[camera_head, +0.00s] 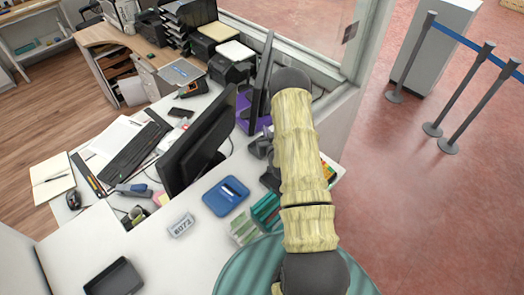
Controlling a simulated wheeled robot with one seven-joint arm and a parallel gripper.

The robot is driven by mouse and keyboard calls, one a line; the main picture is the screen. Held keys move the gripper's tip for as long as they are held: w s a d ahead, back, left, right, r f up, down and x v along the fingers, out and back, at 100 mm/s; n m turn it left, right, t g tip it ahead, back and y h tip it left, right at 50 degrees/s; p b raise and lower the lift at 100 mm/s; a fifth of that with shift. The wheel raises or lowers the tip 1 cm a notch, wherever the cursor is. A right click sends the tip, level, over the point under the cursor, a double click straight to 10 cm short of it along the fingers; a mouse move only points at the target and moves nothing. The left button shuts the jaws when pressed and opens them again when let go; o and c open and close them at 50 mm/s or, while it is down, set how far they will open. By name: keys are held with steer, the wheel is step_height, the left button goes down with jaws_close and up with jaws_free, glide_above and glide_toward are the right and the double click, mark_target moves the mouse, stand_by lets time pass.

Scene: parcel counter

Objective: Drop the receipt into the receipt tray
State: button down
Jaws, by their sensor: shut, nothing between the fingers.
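A small white piece with dark print (181,225) lies on the white counter left of centre; it may be the receipt, but I cannot tell. A blue tray (213,205) lies to its upper right with a small white item in it. An empty-looking black tray (114,278) stands at the lower left. I cannot tell which is the receipt tray. My arm with its pale yellow cover rises through the middle right. I cannot make out my gripper or its fingers; the arm hides much of that area.
A black monitor (198,141) stands behind the blue tray. Green packets (243,230) and a dark green item (265,209) lie near my arm. A keyboard, open notebook and stapler crowd the left. The counter (155,252) is bare between the black tray and the printed piece.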

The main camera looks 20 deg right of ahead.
steer(key=shift+f, duration=0.25)
steer(key=c, duration=1.6)
jaws_free()
steer(key=shift+c, duration=0.2)
steer(key=shift+s+a+b, duration=0.1)
steer(key=shift+s+b, duration=0.3)
steer(key=shift+s, duration=0.1)
steer(key=b+v, duration=0.3)
steer(key=v, duration=0.3)
steer(key=shift+s, duration=0.25)
